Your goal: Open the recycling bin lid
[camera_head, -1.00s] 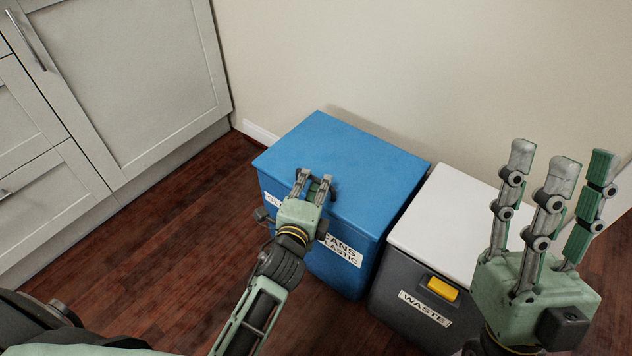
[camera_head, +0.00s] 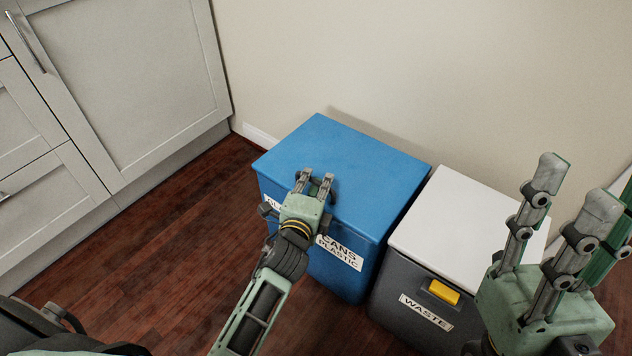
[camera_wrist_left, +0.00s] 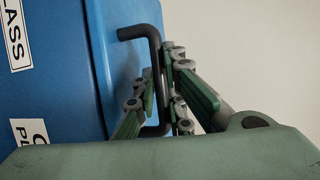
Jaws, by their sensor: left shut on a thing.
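The blue recycling bin (camera_head: 330,262) stands against the wall with its blue lid (camera_head: 345,165) down. Its front carries white labels reading CANS and PLASTIC. My left gripper (camera_head: 315,182) is at the lid's front edge. In the left wrist view a dark bar handle (camera_wrist_left: 153,48) sticks out from the blue bin, and my left gripper's fingers (camera_wrist_left: 160,100) are shut around it. The gripper hides the handle in the head view. My right gripper (camera_head: 582,188) is raised at the right with its fingers spread, open and empty.
A grey waste bin (camera_head: 405,290) with a white lid (camera_head: 470,225) and yellow latch (camera_head: 444,292) stands close on the right. Grey cabinets (camera_head: 120,90) line the left. Wooden floor (camera_head: 180,250) is clear between cabinets and blue bin.

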